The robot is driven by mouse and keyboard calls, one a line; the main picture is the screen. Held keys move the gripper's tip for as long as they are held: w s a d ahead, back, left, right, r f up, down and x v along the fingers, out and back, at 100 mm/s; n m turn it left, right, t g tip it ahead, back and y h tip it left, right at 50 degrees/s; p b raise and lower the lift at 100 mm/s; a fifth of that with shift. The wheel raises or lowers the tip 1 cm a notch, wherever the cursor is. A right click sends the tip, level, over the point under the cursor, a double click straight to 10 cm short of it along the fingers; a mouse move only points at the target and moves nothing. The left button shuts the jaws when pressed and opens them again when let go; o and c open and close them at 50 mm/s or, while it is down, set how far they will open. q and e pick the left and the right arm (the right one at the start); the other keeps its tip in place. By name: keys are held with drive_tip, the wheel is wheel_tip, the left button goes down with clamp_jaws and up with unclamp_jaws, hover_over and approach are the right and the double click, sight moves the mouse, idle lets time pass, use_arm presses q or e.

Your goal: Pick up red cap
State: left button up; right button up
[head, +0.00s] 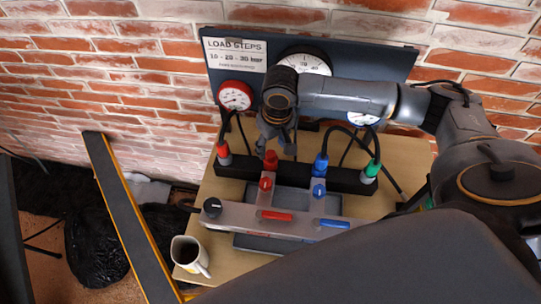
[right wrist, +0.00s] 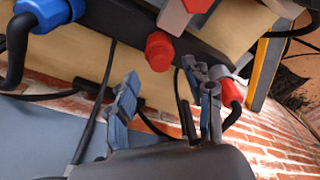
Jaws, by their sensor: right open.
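A red cap (head: 270,160) sits on the black block (head: 335,180) on the wooden table. In the right wrist view the red cap (right wrist: 159,52) shows near the top middle, beyond and between the fingers. My right gripper (head: 275,132) hangs pointing down just behind the cap, apart from it. In the right wrist view its two fingers (right wrist: 165,95) are spread, with nothing held between them. My left gripper is not in view.
A grey panel (head: 285,222) with levers lies in front. A gauge board (head: 375,60) stands behind. A mug (head: 188,257) is at front left.

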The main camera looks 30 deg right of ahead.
sight(271, 153)
wheel_tip(271, 153, down, 2)
drive_tip(key=shift+w+f, duration=0.1)
drive_tip(key=shift+f, duration=0.5)
drive_tip(key=c, duration=1)
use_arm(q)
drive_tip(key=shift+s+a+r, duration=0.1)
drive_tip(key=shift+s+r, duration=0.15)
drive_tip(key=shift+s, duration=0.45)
use_arm(e)
drive_tip(key=shift+r, duration=0.1)
drive_tip(key=shift+w+r, duration=0.1)
drive_tip(key=shift+r, duration=0.5)
use_arm(q)
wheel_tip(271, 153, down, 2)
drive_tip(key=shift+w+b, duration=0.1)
drive_tip(key=shift+b, duration=0.8)
use_arm(e)
drive_tip(key=s+a+r, duration=0.3)
drive_tip(key=r, duration=0.1)
drive_tip(key=s+a+r, duration=0.3)
drive_tip(key=s, duration=0.1)
drive_tip(key=s+a+r, duration=0.3)
drive_tip(key=r, duration=0.1)
drive_tip(key=shift+s+a+r, duration=0.25)
drive_tip(key=shift+r, duration=0.1)
